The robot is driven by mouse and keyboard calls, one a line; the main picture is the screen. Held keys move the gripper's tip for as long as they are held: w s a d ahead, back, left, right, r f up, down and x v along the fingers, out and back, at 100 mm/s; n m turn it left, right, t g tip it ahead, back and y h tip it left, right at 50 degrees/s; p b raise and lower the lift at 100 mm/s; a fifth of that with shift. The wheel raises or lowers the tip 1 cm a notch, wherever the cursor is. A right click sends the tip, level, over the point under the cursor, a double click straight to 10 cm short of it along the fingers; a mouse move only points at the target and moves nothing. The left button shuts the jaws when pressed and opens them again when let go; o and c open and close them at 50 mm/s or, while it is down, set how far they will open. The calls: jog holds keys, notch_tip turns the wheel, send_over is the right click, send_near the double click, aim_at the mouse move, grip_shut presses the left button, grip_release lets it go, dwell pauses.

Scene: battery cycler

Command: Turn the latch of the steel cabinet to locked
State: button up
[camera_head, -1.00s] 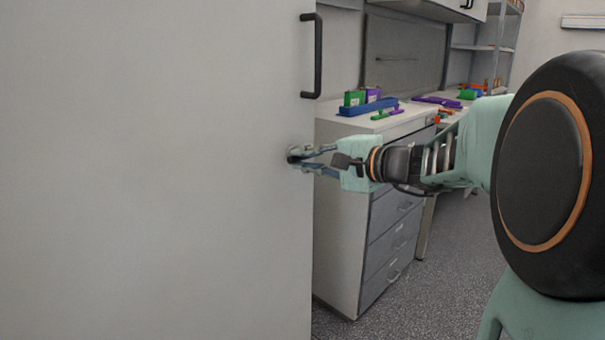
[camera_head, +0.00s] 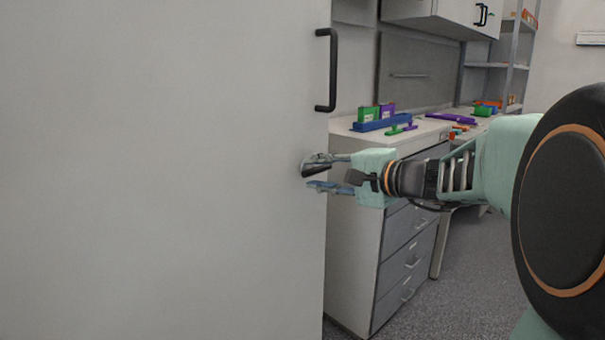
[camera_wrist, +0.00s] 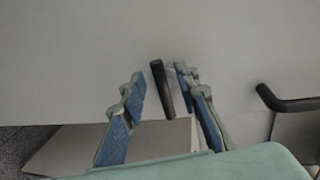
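The steel cabinet's pale grey door (camera_head: 160,170) fills the left of the head view. Its dark latch (camera_head: 316,169) sits near the door's right edge, lying close to horizontal with a slight tilt. My gripper (camera_head: 318,173) is at the latch with its fingers apart. In the wrist view the latch (camera_wrist: 161,88) is a dark bar between the two blue-padded fingers of my gripper (camera_wrist: 157,82). The bar is nearer the right finger, and I cannot tell whether they touch. The lock state is not marked anywhere that I can see.
A black door handle (camera_head: 332,70) is above the latch and also shows at the right of the wrist view (camera_wrist: 285,103). Behind stands a drawer unit (camera_head: 400,270) with a blue rack (camera_head: 378,121) and small coloured items on top. Grey floor is open at lower right.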

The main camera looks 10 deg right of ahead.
jog(key=v, duration=0.7)
jog(key=shift+s, duration=0.2)
jog(key=shift+d, duration=0.15)
